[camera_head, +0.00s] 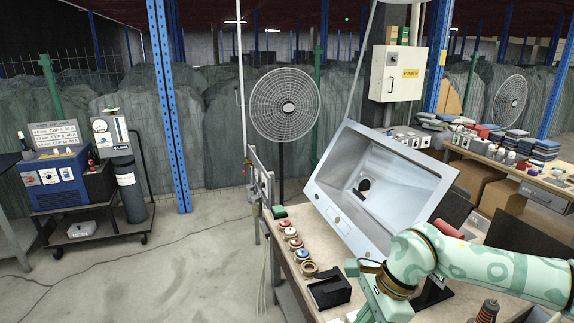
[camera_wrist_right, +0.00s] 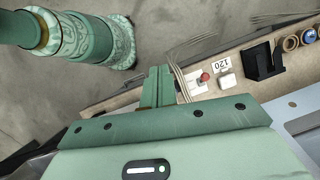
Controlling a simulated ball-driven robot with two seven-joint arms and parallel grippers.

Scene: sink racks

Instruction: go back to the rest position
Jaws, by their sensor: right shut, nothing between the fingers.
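My right arm comes in from the right in the head view and bends down over the near side of the workbench. Its hand is partly cut off by the bottom edge there. In the right wrist view my right gripper (camera_wrist_right: 158,86) has its green fingers together, with nothing between them. My left gripper is in neither view.
A steel sink (camera_head: 326,204) stands tilted on the workbench (camera_head: 300,292). Tape rolls (camera_head: 296,244) and a black holder (camera_head: 330,291) lie along its left edge. The wrist view shows a red button (camera_wrist_right: 205,77). Open floor (camera_head: 180,265) lies left of the bench.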

